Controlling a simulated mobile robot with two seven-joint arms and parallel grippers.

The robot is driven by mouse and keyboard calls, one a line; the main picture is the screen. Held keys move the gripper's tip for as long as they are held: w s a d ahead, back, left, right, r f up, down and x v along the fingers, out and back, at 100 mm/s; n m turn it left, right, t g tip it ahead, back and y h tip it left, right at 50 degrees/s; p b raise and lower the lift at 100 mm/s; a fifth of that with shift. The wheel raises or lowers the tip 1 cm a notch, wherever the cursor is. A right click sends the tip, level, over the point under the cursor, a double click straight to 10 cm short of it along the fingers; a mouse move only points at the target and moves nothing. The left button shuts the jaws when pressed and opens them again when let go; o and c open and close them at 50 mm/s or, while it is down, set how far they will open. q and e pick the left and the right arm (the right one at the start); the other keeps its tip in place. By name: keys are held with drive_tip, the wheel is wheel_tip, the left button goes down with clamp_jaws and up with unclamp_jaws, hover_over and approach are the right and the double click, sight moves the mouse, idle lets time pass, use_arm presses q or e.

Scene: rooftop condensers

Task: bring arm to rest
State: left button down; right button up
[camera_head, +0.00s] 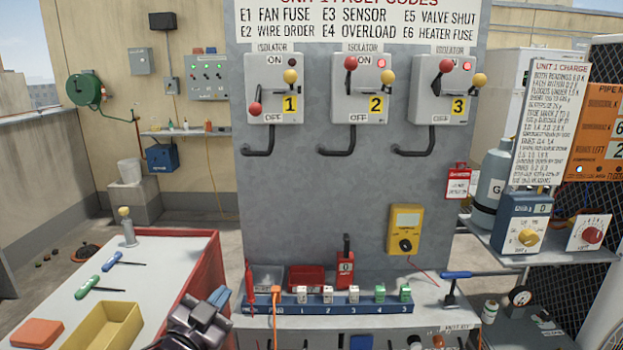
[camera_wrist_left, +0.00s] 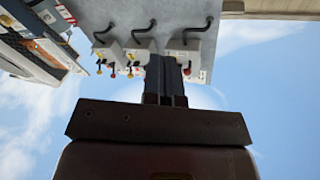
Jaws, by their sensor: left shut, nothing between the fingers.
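My left gripper (camera_head: 212,303) is at the bottom of the head view, between the red-edged table and the grey panel's shelf. In the left wrist view its two dark fingers (camera_wrist_left: 165,80) are together, with nothing between them. It stands apart from the panel and its switches. The wrist view is upside down and shows the isolator boxes (camera_wrist_left: 138,52) beyond the fingers. My right gripper is in neither view.
The red-edged table (camera_head: 165,258) holds a yellow tray (camera_head: 103,328), an orange block (camera_head: 38,333) and two screwdrivers. A blue strip (camera_head: 330,308) with numbered sockets lies ahead. The grey panel (camera_head: 340,205) carries three isolators. A blue-handled lever (camera_head: 470,275) stands right.

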use_arm(q)
drive_tip(key=s+a+f+n+g+y, duration=0.2)
drive_tip(key=s+a+f+n, duration=0.15)
drive_tip(key=s+f, duration=0.4)
drive_tip(key=s+a+f+n+g+y, duration=0.1)
drive_tip(key=s+a+f+n+y, duration=0.25)
drive_tip(key=f, duration=0.75)
drive_tip(key=s+a+f+g, duration=0.2)
drive_tip(key=s+f, duration=0.3)
drive_tip(key=s, duration=0.3)
drive_tip(key=s+a+f+g, duration=0.1)
drive_tip(key=s+a+f, duration=0.1)
drive_tip(key=s+f, duration=0.3)
drive_tip(key=s+y, duration=0.1)
drive_tip(key=s, duration=0.2)
drive_tip(key=shift+s+g, duration=0.25)
drive_tip(key=shift+g, duration=0.15)
drive_tip(key=shift+w, duration=0.1)
